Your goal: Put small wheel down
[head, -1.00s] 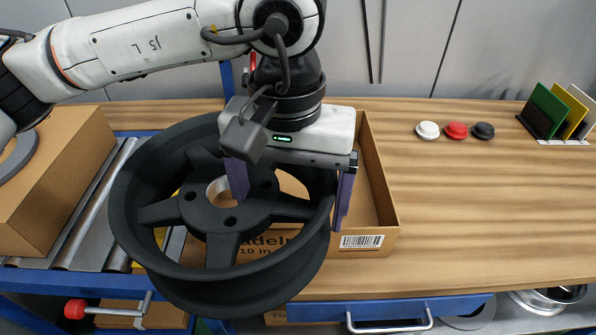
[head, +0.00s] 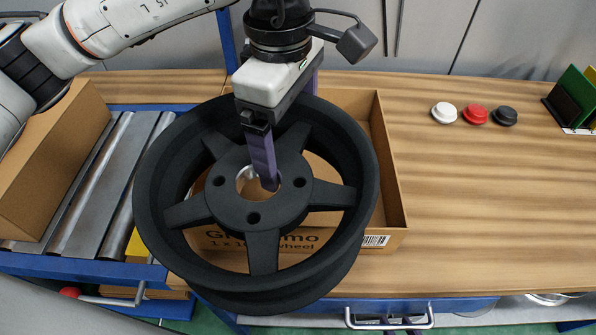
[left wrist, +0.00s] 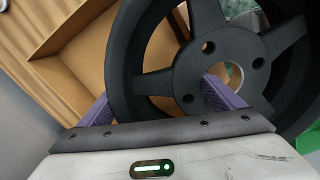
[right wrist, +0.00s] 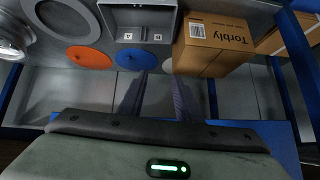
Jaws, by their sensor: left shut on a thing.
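A dark grey five-spoke wheel (head: 263,256) hangs tilted in the head view, in front of and partly over an open cardboard box (head: 392,200). My left gripper (head: 290,135) is shut on its rim from above. One purple finger is inside the wheel near the hub; the other is mostly hidden beyond the rim. The left wrist view also shows the wheel (left wrist: 195,70) between the fingers, with the box (left wrist: 75,45) beside it. My right gripper (right wrist: 158,85) is low, facing a lower shelf, with its fingers apart and nothing between them.
White (head: 444,112), red (head: 475,114) and black (head: 504,115) round pieces lie on the wooden bench (head: 490,200), whose right part is largely clear. A closed carton (head: 50,165) sits on the roller conveyor (head: 90,190) at left. A drawer handle (head: 390,322) juts from the bench front.

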